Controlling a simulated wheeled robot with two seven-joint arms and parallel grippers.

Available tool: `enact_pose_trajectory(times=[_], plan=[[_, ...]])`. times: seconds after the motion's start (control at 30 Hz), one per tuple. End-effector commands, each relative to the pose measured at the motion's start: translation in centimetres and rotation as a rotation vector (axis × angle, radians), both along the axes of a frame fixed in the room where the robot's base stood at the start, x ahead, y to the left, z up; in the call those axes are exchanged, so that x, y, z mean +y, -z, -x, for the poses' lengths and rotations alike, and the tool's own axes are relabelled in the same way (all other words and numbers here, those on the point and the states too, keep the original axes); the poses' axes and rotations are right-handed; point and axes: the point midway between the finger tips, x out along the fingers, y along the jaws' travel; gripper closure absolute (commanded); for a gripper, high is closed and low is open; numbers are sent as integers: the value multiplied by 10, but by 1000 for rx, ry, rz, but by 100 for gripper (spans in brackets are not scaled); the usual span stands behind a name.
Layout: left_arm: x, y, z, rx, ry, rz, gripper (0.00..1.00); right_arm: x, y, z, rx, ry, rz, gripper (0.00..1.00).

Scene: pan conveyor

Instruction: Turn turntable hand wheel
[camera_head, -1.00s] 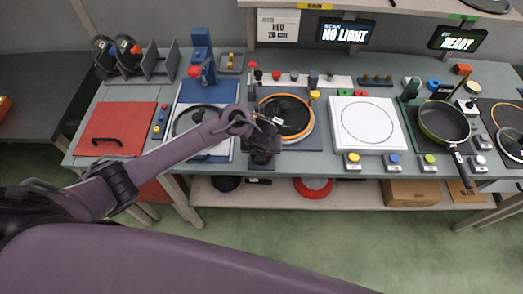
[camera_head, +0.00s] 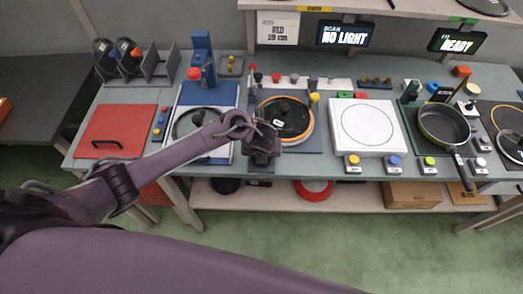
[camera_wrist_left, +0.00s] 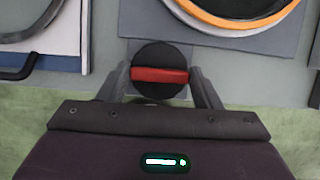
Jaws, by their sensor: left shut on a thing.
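The hand wheel (camera_wrist_left: 157,55) is a black round knob with a raised red bar across it, lying nearly level in the left wrist view. My left gripper (camera_wrist_left: 160,78) is shut on it, with one finger on each side. In the head view my left gripper (camera_head: 262,152) is at the table's front edge and hides the wheel. The turntable (camera_head: 308,132) has an orange rim and a dark round lid (camera_head: 287,118). It stands just behind and to the right of the gripper. My right gripper is not in view.
A blue stand (camera_head: 203,45) and a board with a glass lid are to the left. A white plate (camera_head: 366,125) and a green pan (camera_head: 444,125) stand to the right. Several small stamps (camera_head: 294,78) line the back. A screen (camera_head: 343,34) reads "NO LIGHT".

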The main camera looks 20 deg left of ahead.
Motion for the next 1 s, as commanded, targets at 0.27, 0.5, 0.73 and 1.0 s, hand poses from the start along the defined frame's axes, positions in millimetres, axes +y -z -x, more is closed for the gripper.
enact_pose_trajectory(times=[0.27, 0.5, 0.73, 1.0], plan=[[-2, -3, 0, 2, -123, -2, 65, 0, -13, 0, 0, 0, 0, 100], [-3, -4, 0, 3, -330, -1, 65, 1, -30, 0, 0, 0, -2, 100], [-4, -3, -1, 3, -550, -2, 65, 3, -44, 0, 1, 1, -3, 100], [-5, -2, -2, 4, -807, -2, 65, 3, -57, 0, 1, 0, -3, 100]])
